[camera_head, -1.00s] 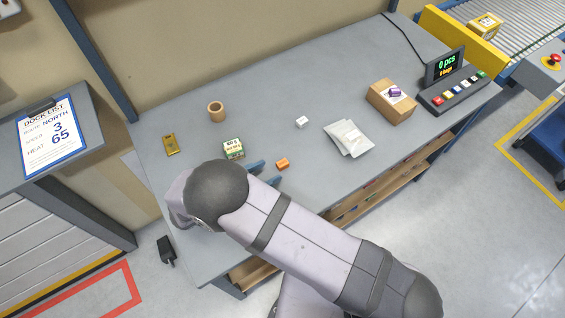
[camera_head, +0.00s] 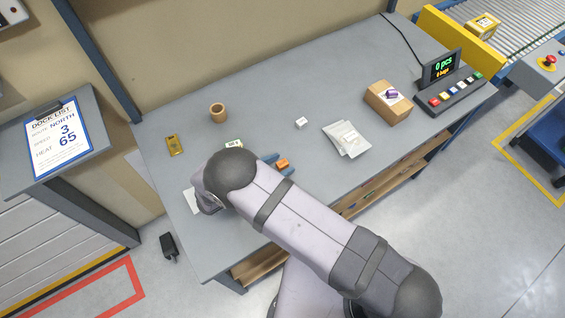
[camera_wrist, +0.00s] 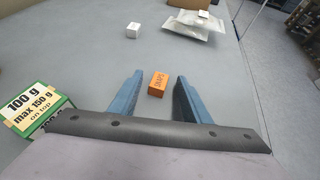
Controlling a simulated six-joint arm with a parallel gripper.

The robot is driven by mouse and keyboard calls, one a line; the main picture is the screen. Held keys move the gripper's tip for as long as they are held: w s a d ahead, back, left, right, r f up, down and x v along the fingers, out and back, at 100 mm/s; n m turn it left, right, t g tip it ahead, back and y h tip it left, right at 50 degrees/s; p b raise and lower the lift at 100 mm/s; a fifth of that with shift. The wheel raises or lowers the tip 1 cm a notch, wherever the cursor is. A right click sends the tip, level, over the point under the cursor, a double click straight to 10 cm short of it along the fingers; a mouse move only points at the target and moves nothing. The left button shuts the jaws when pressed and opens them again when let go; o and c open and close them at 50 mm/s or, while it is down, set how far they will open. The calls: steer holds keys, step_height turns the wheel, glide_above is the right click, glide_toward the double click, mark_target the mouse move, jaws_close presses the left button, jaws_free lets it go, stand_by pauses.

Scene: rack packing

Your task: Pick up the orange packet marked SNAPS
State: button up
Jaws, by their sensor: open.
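The orange packet (camera_wrist: 157,84) lies on the grey table with dark lettering on its side that appears to read SNAPS. It also shows in the head view (camera_head: 282,164), small and beside my fingers. My gripper (camera_wrist: 157,82) is open, with one blue finger on each side of the packet in the wrist view. The packet sits between the fingers near their tips, with a gap on both sides. In the head view my forearm and wrist hide much of the gripper (camera_head: 279,165).
A green and white box (camera_wrist: 38,117) marked 100 g is close to my gripper's left. A small white cube (camera_wrist: 133,30) and pale packets (camera_wrist: 194,24) lie beyond. A wooden cup (camera_head: 218,113), a gold packet (camera_head: 175,146) and a cardboard box (camera_head: 388,104) stand farther off.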

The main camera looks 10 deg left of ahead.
mark_target(279, 167)
jaws_close()
steer(key=shift+r, duration=0.1)
step_height(279, 167, up, 10)
steer(key=b, duration=0.2)
stand_by(0.8)
